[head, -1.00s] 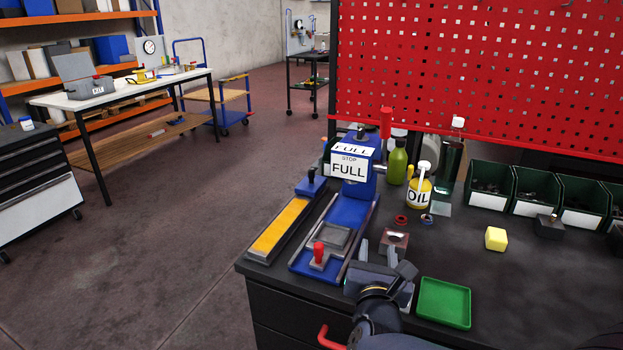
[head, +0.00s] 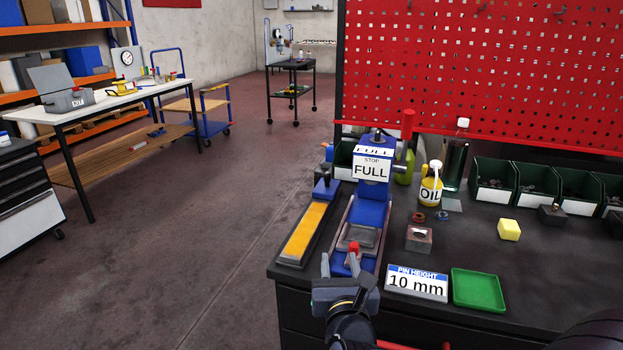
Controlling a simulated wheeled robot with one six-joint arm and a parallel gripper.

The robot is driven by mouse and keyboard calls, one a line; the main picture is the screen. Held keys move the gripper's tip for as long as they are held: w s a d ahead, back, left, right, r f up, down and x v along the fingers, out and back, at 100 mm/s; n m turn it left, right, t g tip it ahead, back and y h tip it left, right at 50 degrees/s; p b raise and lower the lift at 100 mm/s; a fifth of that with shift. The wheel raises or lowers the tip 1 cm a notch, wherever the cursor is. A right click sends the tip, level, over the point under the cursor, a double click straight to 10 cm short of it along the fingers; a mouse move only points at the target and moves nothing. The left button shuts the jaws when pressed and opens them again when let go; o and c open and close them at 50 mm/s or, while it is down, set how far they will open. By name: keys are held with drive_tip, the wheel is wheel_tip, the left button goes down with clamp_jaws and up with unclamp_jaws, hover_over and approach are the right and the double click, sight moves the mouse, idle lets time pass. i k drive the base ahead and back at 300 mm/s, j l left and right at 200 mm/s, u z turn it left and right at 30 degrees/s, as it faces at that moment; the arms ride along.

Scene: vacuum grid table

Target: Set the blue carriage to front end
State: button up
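The blue carriage (head: 326,187) is a small block with a dark upright knob. It sits at the far end of a yellow-topped track (head: 305,231) on the left edge of the bench. My gripper (head: 341,264) is at the bench's front, nearer the camera than the carriage and a little to its right. Its two grey fingers point away from me and are apart, with no object seen held between them. The right finger overlaps the area below a red knob (head: 354,248) in the picture; whether they touch I cannot tell.
Right of the track stands a blue fixture (head: 371,210) with a "STOP FULL" sign (head: 372,170) and a grey plate. A "PIN HEIGHT 10 mm" sign (head: 417,284), green tray (head: 478,290) and metal block (head: 419,238) lie to the right. Open floor is left of the bench.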

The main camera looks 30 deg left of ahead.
sight(327, 188)
drive_tip(key=j, duration=0.5)
drive_tip(key=k+j+z, duration=0.1)
drive_tip(key=j, duration=0.45)
drive_tip(key=i+j, duration=0.2)
drive_tip(key=i, duration=0.15)
drive_tip(key=i+l, duration=0.3)
drive_tip(key=i+z, duration=0.05)
